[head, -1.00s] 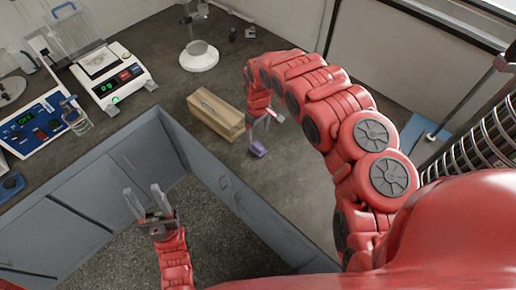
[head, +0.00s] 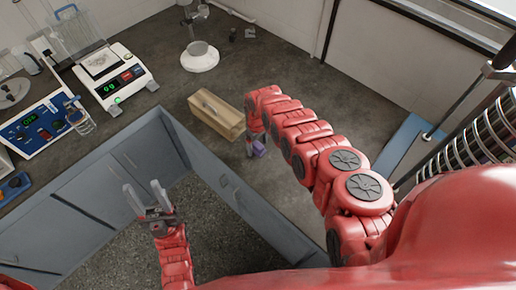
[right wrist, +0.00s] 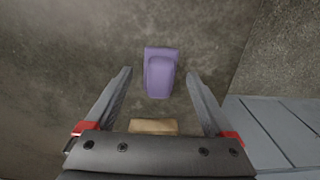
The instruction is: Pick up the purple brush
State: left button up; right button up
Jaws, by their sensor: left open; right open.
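The purple brush (head: 259,149) lies on the dark countertop near the counter's inner edge, right of a wooden box. In the right wrist view the purple brush (right wrist: 161,73) shows ahead of and between the open fingers, with a tan part (right wrist: 153,127) low between them close to the palm; whether the two join is unclear. My right gripper (right wrist: 161,85) is open over the brush, with no finger seen touching it. In the head view my right gripper (head: 252,146) is mostly hidden by its wrist. My left gripper (head: 147,196) is open and empty over the floor gap.
The wooden box (head: 216,115) stands just left of the brush. A balance (head: 113,80), a blue control unit (head: 42,120) and a glass beaker (head: 80,121) stand at left. A white-based stand (head: 199,58) is at the back.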

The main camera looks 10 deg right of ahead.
jog(key=shift+f, duration=0.65)
grip_shut()
jog(key=shift+r, duration=0.15)
